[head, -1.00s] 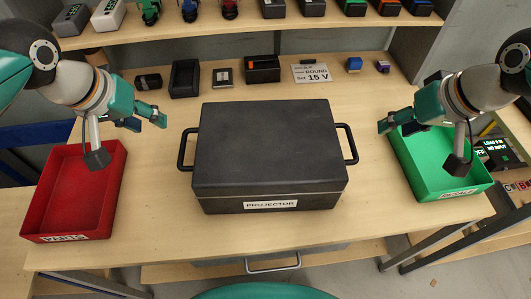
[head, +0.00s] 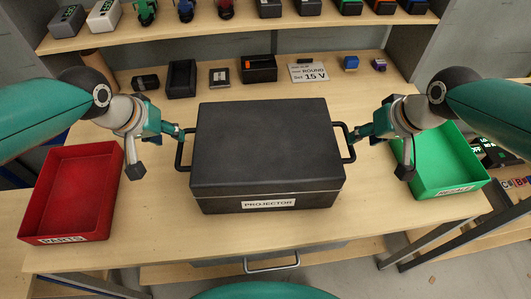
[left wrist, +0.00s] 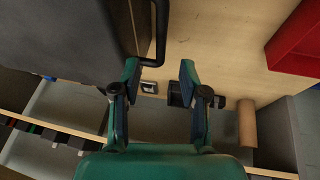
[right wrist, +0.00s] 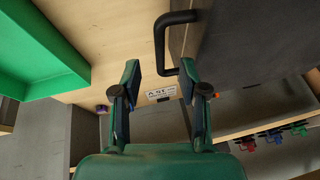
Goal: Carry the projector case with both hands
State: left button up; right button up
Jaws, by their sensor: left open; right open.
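The black projector case (head: 268,150), labelled PROJECTOR, sits flat and closed on the workbench, with a handle on each side. My left gripper (head: 186,134) is open at the left handle (head: 181,152). In the left wrist view that handle (left wrist: 158,35) lies just ahead of the fingertips (left wrist: 160,66). My right gripper (head: 349,137) is open at the right handle (head: 350,150). In the right wrist view the handle (right wrist: 160,40) reaches in near the fingertips (right wrist: 160,66), its end close to the right finger. Neither gripper is closed on a handle.
A red PARTS bin (head: 72,190) stands left of the case and a green bin (head: 440,165) right of it. A shelf (head: 240,30) runs across the back.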

aim_at(181, 144)
pick_arm(q)
jog(key=x, duration=0.7)
jog(key=shift+w+f, duration=0.15)
jog(key=shift+f, duration=0.05)
pick_arm(e)
jog(key=x, duration=0.7)
jog(key=shift+w+f, duration=0.1)
jog(key=shift+f, duration=0.15)
pick_arm(q)
grip_shut()
pick_arm(e)
grip_shut()
pick_arm(q)
jog(key=shift+w+r, duration=0.15)
jog(key=shift+r, duration=0.1)
pick_arm(e)
jog(key=shift+w+r, duration=0.15)
jog(key=shift+r, duration=0.1)
